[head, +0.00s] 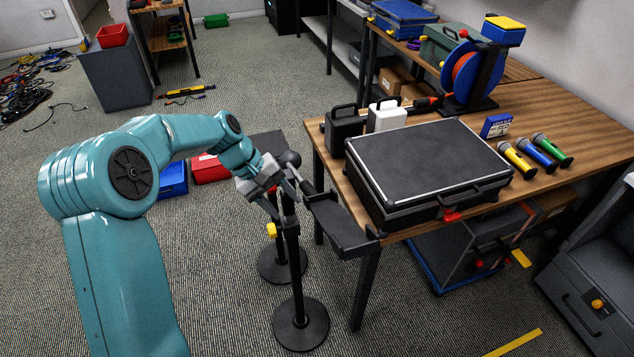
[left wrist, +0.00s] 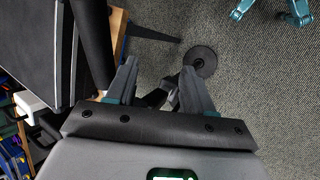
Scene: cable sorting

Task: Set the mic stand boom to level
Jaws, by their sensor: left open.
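The mic stand (head: 295,268) is a black upright pole on a round base, left of the table in the head view. A second round-based stand with a yellow knob (head: 271,231) is close behind it. My left gripper (head: 284,194) is at the top of the stands, open, its fingers beside the upper pole. A dark rounded piece (head: 290,158) shows just above the gripper. The boom's angle is hard to tell because the gripper covers that part. In the left wrist view, the open fingers (left wrist: 160,68) have a dark pole and a round base (left wrist: 199,60) beyond them. My right gripper is not in view.
A dark tray (head: 342,226) juts from the wooden table's (head: 595,150) left edge, close to the gripper. A black case (head: 425,160) lies on the table near that edge. Blue and red bins (head: 210,168) are on the floor behind the arm. Carpet at the front is mostly clear.

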